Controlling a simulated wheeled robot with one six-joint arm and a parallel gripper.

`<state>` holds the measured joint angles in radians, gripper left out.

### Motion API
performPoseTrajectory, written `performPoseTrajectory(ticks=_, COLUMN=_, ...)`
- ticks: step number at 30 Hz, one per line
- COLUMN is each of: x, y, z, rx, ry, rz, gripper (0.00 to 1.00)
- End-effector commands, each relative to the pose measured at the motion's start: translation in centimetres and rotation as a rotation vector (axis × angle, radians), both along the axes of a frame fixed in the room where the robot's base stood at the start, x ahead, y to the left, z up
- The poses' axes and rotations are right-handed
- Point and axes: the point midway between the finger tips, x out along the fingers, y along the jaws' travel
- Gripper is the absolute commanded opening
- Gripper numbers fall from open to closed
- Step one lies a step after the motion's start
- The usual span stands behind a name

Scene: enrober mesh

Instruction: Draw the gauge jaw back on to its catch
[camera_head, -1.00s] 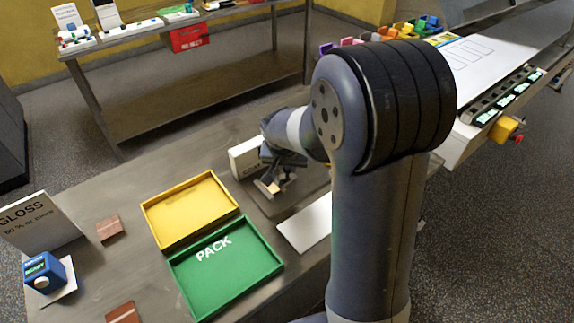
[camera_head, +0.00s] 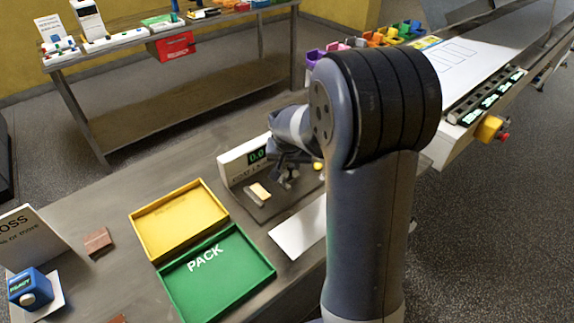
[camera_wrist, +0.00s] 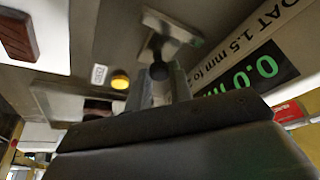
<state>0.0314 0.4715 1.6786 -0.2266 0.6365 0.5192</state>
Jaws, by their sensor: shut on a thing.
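The coating gauge (camera_head: 238,166) stands on the bench with a green 0.0 readout (camera_head: 257,155); the readout (camera_wrist: 255,78) also shows in the wrist view. A pale block (camera_head: 260,190) lies on its dark base plate (camera_head: 283,202). My gripper (camera_head: 287,178) is over the plate, right of the block. In the wrist view my gripper (camera_wrist: 160,88) is shut around a dark upright knob (camera_wrist: 158,70), which seems to belong to the gauge jaw. A light metal bar (camera_wrist: 172,25) lies beyond it. A yellow round part (camera_wrist: 120,79) sits beside the knob. I cannot make out the catch.
A yellow tray (camera_head: 152,237) and a green PACK tray (camera_head: 172,280) stand left of the gauge. A white sheet (camera_head: 298,232) lies in front of it. A brown piece (camera_head: 97,242) and a blue device (camera_head: 30,288) are farther left. A conveyor (camera_head: 470,60) is at upper right.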

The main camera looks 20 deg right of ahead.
Motion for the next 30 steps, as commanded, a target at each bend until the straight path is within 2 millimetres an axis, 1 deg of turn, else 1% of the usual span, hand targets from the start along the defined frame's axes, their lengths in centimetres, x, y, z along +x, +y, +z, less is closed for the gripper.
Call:
performPoseTrajectory(ticks=1, x=0.1, y=-0.2, z=0.1, rx=-0.004, ry=-0.004, rz=-0.001, gripper=0.0)
performPoseTrajectory(ticks=2, x=0.1, y=-0.2, z=0.1, rx=-0.004, ry=-0.005, rz=-0.001, gripper=0.21)
performPoseTrajectory(ticks=10, x=0.1, y=-0.2, z=0.1, rx=-0.002, ry=-0.003, rz=0.0, gripper=0.43)
performPoseTrajectory(ticks=17, x=0.0, y=-0.1, z=0.1, rx=-0.002, ry=-0.002, rz=0.0, gripper=0.43)
performPoseTrajectory(ticks=20, x=-0.1, y=0.0, z=0.6, rx=-0.002, ry=-0.005, rz=0.0, gripper=0.43)
performPoseTrajectory(ticks=23, x=-0.5, y=0.2, z=1.8, rx=-0.003, ry=-0.006, rz=0.0, gripper=0.43)
performPoseTrajectory(ticks=30, x=-2.1, y=0.8, z=6.0, rx=-0.002, ry=-0.01, rz=0.0, gripper=0.43)
